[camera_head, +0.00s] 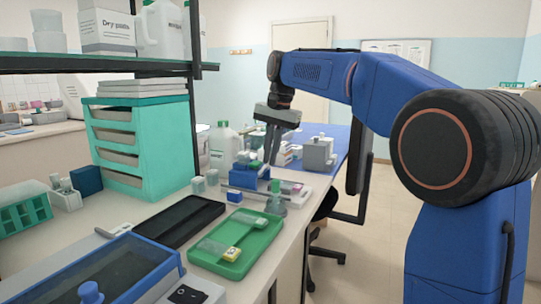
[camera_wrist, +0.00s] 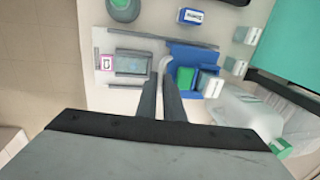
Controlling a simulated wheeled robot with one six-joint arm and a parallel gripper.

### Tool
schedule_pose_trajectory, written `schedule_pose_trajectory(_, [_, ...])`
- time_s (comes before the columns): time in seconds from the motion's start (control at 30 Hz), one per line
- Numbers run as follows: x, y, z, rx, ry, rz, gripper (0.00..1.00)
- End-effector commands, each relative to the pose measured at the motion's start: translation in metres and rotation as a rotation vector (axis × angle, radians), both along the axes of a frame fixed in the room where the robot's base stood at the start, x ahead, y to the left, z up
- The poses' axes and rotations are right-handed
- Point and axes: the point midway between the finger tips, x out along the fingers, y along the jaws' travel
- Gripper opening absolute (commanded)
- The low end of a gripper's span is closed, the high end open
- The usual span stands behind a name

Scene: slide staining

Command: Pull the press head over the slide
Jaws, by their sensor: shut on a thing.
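The blue press head (camera_wrist: 197,52) sits at the right end of a pale base plate (camera_wrist: 108,82) in the wrist view, with a green block beside it. It also shows in the head view (camera_head: 243,178). My gripper (camera_head: 270,160) points down at the press head. Its two fingers (camera_wrist: 160,80) are close together at the press head's left edge, shut on it; the gripped part is mostly hidden. The slide (camera_wrist: 133,63), with a pink-marked label, lies on the base to the left of the fingers, apart from the press head.
A green tray (camera_head: 262,262) with slides and a black tray (camera_head: 160,237) lie nearer on the bench. A teal drawer rack (camera_head: 95,148) stands at the left; a white jug (camera_head: 224,147) stands behind.

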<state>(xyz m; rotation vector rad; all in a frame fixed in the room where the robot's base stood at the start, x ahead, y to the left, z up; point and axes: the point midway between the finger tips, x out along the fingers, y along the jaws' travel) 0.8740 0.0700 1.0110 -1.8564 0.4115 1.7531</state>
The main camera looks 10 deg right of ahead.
Motion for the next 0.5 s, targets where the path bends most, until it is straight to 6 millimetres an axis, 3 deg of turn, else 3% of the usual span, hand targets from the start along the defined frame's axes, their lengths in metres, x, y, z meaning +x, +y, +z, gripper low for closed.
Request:
schedule_pose_trajectory(0.33, [-0.001,-0.002,0.0,0.0,-0.001,-0.001,0.0])
schedule_pose_trajectory(0.5, [-0.017,-0.025,0.001,0.0,-0.002,-0.004,0.0])
